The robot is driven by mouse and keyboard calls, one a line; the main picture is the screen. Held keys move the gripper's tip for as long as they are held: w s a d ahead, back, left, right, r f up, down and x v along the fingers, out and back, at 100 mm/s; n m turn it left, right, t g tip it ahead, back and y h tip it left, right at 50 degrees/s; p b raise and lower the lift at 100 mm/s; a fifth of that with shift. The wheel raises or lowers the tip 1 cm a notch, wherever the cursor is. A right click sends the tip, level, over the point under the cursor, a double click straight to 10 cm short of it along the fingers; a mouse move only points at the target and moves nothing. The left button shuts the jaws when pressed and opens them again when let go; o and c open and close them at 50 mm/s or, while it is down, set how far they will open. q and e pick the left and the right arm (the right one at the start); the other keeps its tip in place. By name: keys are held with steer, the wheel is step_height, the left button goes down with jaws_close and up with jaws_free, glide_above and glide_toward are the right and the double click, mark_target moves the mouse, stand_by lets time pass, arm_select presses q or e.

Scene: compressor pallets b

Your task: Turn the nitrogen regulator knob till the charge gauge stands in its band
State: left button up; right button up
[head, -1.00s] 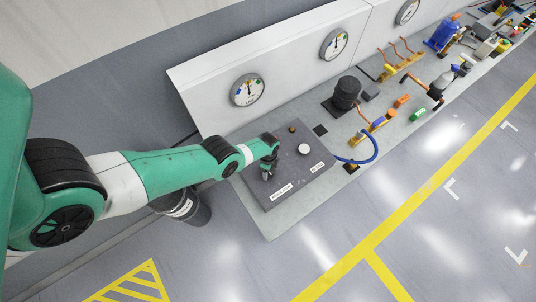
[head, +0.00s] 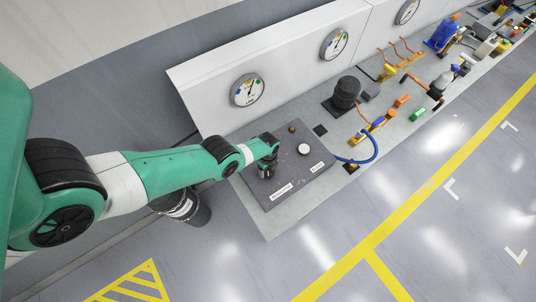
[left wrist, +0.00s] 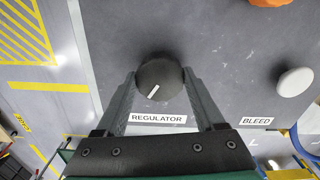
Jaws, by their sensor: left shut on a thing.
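The regulator knob (left wrist: 160,78) is round and black with a white pointer line, seen in the left wrist view above the REGULATOR label (left wrist: 158,118). The line slants from lower left to upper right. My left gripper (left wrist: 159,74) is shut on the knob, one finger on each side. In the head view my left gripper (head: 267,172) is over the dark panel (head: 292,180) and hides the knob. A round white gauge (head: 247,90) with coloured marks is on the white board behind the panel. Its lettering is too small to read. My right gripper is not in view.
A white knob (left wrist: 295,82) labelled BLEED is to the right on the same panel. A second gauge (head: 334,44) and a third (head: 406,11) are farther along the board. A black compressor (head: 346,92) and a blue hose (head: 362,157) are right of the panel. A dark bucket (head: 188,208) stands on the floor.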

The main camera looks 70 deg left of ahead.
arm_select(q)
steer(key=o, duration=1.4)
steer(key=shift+c, duration=0.2)
